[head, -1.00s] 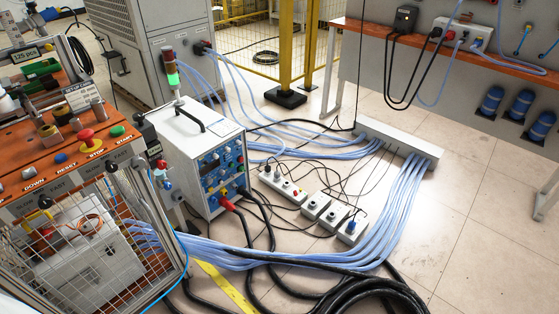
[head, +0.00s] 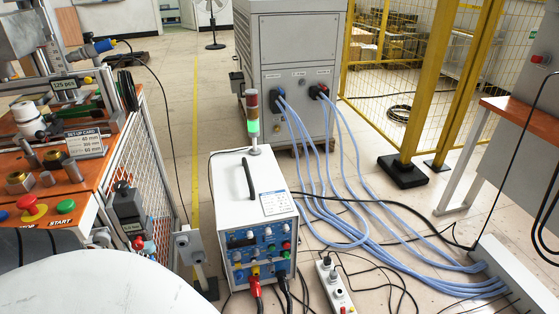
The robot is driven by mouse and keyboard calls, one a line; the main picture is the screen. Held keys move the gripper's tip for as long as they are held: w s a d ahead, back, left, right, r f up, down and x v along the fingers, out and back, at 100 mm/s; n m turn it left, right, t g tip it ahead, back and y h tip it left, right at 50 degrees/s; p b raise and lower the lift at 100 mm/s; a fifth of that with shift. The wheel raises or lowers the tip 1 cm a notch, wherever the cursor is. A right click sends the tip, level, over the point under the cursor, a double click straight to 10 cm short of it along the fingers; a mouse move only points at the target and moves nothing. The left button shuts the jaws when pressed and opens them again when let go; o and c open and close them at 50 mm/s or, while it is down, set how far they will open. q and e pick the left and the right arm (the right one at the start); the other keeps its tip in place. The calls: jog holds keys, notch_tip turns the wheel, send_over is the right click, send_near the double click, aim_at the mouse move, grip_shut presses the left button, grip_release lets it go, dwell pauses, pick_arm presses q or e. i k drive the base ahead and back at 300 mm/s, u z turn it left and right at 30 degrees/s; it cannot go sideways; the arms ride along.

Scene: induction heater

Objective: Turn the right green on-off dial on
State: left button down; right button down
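A white box-shaped heater unit (head: 232,190) stands on the floor at the middle of the head view, its blue control panel (head: 260,246) facing me. The panel carries several small knobs and buttons. A signal tower (head: 252,118) on top shows a lit green segment. Neither of my grippers is in view. A white rounded part at the bottom left, likely mine, hides part of the bench and floor.
An orange-topped bench (head: 80,190) with red and green push buttons stands at left. A grey cabinet (head: 290,70) stands behind the heater unit. Blue hoses (head: 345,215) and black cables cover the floor to the right. A power strip (head: 335,288) lies right of the unit.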

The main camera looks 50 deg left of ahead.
aim_at(285, 255)
jog(key=u, duration=1)
jog(key=i, duration=0.85)
jog(key=u, duration=0.95)
